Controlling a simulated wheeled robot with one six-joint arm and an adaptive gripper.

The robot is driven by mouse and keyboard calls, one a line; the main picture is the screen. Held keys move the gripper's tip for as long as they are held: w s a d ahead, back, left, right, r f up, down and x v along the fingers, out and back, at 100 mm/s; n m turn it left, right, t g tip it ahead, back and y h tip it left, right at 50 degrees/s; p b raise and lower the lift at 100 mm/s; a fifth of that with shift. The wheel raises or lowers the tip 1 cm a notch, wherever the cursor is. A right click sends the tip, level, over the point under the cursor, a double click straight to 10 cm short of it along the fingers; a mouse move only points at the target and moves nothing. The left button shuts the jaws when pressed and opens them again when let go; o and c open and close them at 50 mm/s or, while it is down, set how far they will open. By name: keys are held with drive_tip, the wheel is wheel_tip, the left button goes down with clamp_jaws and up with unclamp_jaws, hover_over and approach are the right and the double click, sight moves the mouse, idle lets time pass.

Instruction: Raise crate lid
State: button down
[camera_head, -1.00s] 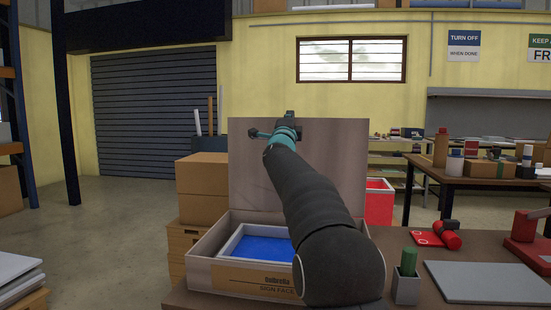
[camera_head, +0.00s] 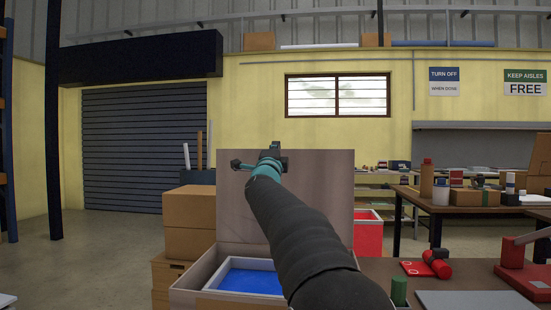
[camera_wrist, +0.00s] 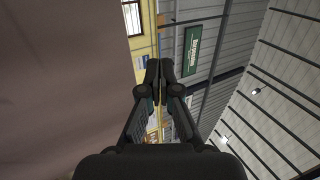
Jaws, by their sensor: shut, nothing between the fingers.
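The crate (camera_head: 187,297) stands on the table in front of me, with a white-framed blue panel (camera_head: 250,280) inside it. Its lid (camera_head: 318,190) stands upright at the crate's back edge, raised and open. My arm reaches over the crate toward the lid's top edge. My gripper (camera_head: 262,158) is near the lid's upper left part in the head view; whether it touches cannot be told there. In the wrist view my gripper (camera_wrist: 160,70) has its fingers together and empty, and the lid's brown face (camera_wrist: 60,90) fills the left side, apart from the fingertips.
Cardboard boxes (camera_head: 190,218) are stacked left of the crate. A red bin (camera_head: 367,232) is behind it. On the table at right are a green cylinder (camera_head: 399,291), a red tool (camera_head: 436,263) and a grey plate (camera_head: 475,300). Free air lies above the lid.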

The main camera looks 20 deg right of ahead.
drive_tip(key=s+a+b, duration=0.1)
drive_tip(key=s+a, duration=0.3)
drive_tip(key=s, duration=0.2)
drive_tip(key=shift+s+r, duration=0.15)
drive_tip(key=shift+s, duration=0.2)
drive_tip(key=shift+a, duration=0.1)
drive_tip(key=s+a+f+n+g+y, duration=0.3)
drive_tip(key=s+a+f+n+y, duration=0.35)
drive_tip(key=s+f+n, duration=0.35)
drive_tip(key=s+a+f+n+g+y, duration=0.2)
drive_tip(key=s+a+f+n+y, duration=0.45)
drive_tip(key=f, duration=0.45)
drive_tip(key=s+f+n+g+h, duration=0.1)
drive_tip(key=s+f+n+g, duration=0.6)
drive_tip(key=s+f, duration=1.7)
drive_tip(key=shift+s+d+g+p, duration=0.3)
drive_tip(key=shift+s+g, duration=0.15)
drive_tip(key=shift+g, duration=0.75)
drive_tip(key=shift+r+n, duration=0.1)
drive_tip(key=shift+n, duration=0.15)
